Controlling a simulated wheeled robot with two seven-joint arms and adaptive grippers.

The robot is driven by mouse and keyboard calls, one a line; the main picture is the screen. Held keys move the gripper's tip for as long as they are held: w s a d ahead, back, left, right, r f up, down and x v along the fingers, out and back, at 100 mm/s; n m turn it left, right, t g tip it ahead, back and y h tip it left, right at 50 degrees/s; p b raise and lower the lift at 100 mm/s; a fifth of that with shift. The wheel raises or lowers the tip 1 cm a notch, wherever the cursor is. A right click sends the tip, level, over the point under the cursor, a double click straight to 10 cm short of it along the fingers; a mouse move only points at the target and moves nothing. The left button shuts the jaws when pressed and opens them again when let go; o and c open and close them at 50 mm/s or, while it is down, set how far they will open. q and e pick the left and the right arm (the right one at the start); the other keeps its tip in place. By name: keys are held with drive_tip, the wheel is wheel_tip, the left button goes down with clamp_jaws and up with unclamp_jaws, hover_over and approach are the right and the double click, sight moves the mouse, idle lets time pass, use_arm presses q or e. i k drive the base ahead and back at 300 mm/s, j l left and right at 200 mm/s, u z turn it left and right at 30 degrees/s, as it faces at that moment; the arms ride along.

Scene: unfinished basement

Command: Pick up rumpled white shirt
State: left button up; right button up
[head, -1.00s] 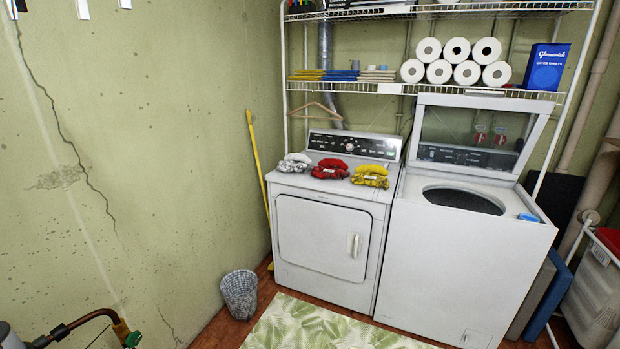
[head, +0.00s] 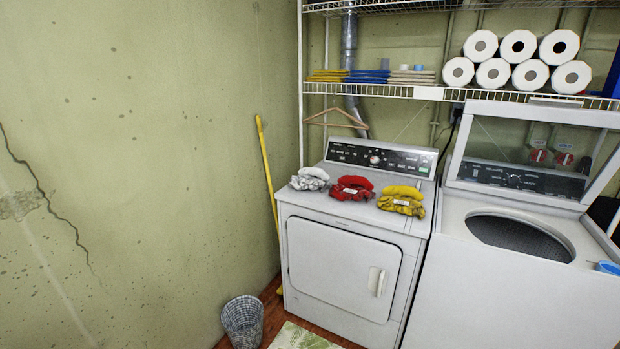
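The rumpled white shirt (head: 310,179) lies on the left part of the dryer's (head: 340,252) top. It is a small crumpled bundle, whitish-grey. A rumpled red shirt (head: 352,189) lies just right of it, and a rumpled yellow shirt (head: 402,201) lies further right on the same top. Neither of my grippers shows in the head view, so nothing of their state can be seen.
A washer (head: 515,275) with its lid up stands right of the dryer. A wire shelf (head: 430,93) with paper rolls (head: 518,47) hangs above. A wall is on the left. A yellow pole (head: 266,165) and a basket (head: 243,322) stand left of the dryer.

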sight(312, 177)
drive_tip(key=i+u, duration=0.1)
drive_tip(key=i, duration=0.4)
drive_tip(key=i+l+u, duration=0.15)
drive_tip(key=i, duration=0.35)
